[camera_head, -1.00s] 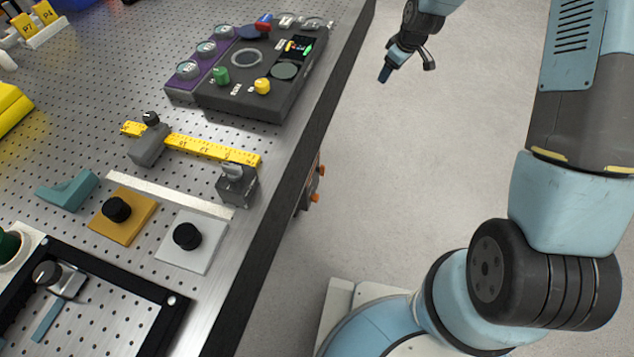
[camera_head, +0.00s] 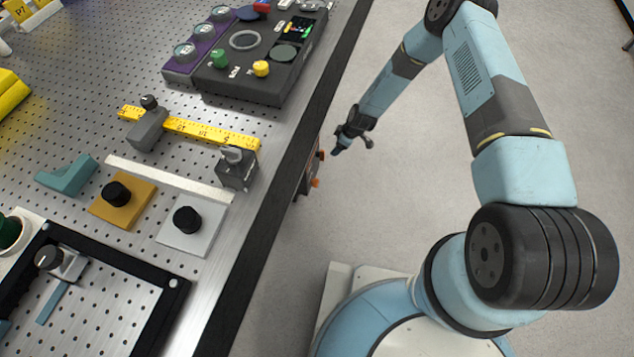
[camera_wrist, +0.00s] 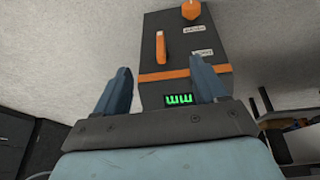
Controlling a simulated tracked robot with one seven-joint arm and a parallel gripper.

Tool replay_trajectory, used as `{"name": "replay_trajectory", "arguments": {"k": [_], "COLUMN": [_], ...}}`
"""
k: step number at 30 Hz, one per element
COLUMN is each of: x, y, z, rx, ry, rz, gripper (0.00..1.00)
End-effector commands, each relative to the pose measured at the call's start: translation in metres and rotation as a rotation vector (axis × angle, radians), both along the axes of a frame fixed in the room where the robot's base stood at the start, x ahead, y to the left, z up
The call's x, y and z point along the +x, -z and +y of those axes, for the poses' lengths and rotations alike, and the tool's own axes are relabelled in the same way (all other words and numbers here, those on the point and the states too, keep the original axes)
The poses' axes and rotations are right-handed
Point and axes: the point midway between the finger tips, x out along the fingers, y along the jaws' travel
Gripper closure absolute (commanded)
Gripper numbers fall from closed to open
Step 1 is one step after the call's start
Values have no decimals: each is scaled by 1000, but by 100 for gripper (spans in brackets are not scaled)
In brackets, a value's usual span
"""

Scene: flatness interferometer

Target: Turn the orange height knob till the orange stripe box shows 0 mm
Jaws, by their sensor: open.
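The orange stripe box (camera_wrist: 178,60) is dark grey with an orange band and fills the upper middle of the wrist view. It carries a round orange knob (camera_wrist: 190,10) at the top edge and a long orange handle-shaped knob (camera_wrist: 161,47). Two small white labels are too small to read, so I cannot tell which knob is for height. A green display (camera_wrist: 179,99) is partly cut off by my gripper; its value is unclear. In the head view, the box (camera_head: 308,178) sits at the table's side. My gripper (camera_wrist: 160,84) is open and empty, apart from the box, fingers pointing towards it.
The perforated table (camera_head: 80,130) fills the left of the head view, its dark edge (camera_head: 275,190) close beside my gripper. On it stand a black instrument panel (camera_head: 240,82), a yellow ruler (camera_head: 190,127) and black knobs on plates. Open floor (camera_head: 420,190) lies to the right.

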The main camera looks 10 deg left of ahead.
Motion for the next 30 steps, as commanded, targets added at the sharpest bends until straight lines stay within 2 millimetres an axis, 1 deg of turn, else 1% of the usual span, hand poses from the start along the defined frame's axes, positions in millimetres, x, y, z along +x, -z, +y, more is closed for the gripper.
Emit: {"name": "replay_trajectory", "arguments": {"k": [1, 3, 6, 9, 14, 20, 30], "x": [-14, -27, -44, -58, -67, -68, -65], "y": [22, 45, 72, 90, 105, 120, 167], "z": [4, 8, 13, 15, 17, 24, 43], "rx": [3, 7, 12, 15, 16, 17, 16], "ry": [-11, -27, -46, -59, -69, -71, -71], "rz": [8, 7, 7, 6, 3, 3, 4], "gripper": [29, 29, 29, 29, 29, 29, 29]}}
